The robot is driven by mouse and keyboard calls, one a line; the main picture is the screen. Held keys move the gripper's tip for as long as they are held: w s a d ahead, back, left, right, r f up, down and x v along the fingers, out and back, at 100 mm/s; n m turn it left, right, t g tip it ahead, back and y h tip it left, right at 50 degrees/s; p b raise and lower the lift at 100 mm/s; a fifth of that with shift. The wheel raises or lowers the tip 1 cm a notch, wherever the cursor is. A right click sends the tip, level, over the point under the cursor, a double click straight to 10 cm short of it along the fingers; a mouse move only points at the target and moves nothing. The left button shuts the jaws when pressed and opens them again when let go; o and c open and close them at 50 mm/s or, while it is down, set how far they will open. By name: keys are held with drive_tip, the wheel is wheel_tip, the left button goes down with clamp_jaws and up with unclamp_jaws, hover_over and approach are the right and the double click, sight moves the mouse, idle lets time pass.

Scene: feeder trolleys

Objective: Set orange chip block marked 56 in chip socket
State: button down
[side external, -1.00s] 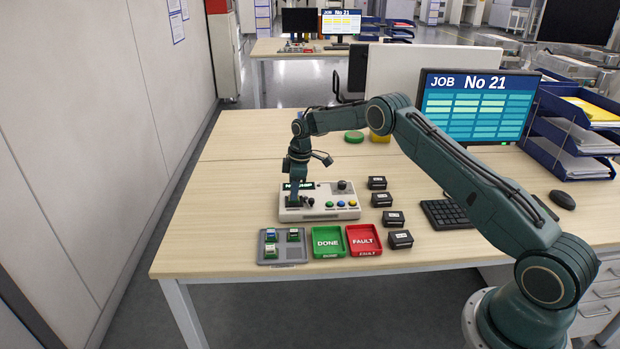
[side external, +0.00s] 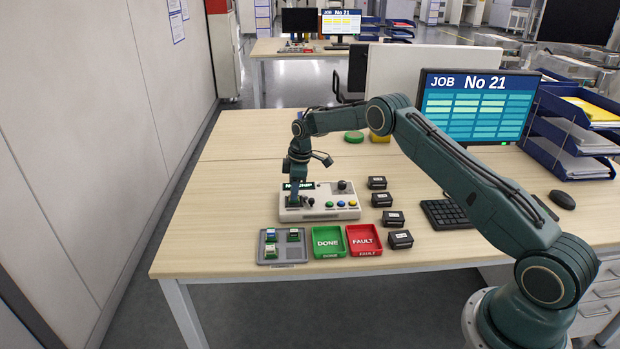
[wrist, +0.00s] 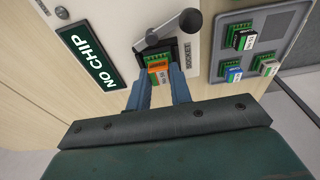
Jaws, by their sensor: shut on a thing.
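The orange chip block (wrist: 158,71) is between my gripper's fingers (wrist: 160,88) in the wrist view. My gripper is shut on it; its marking is too small to read surely. The dark chip socket (wrist: 156,52), on the light tester panel, lies right at the block's far end. A lever with a dark ball knob (wrist: 190,20) stands beside it. I cannot tell whether the block touches the socket or is above it. In the side view my gripper (side external: 297,202) is low over the left end of the tester (side external: 335,208) and hides the block.
A display on the tester reads NO CHIP (wrist: 91,57). A grey tray (side external: 283,258) with several chip blocks stands in front, beside a green DONE tray (side external: 328,253) and a red FAULT tray (side external: 363,251). Several black boxes (side external: 400,239) stand at the right.

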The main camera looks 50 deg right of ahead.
drive_tip(key=shift+f, duration=0.3)
drive_tip(key=c, duration=1.2)
unclamp_jaws()
drive_tip(key=shift+r, duration=0.1)
drive_tip(key=r, duration=0.4)
drive_tip(key=s+d+r, duration=0.1)
drive_tip(key=r, duration=0.8)
drive_tip(key=shift+s+d+r, duration=0.25)
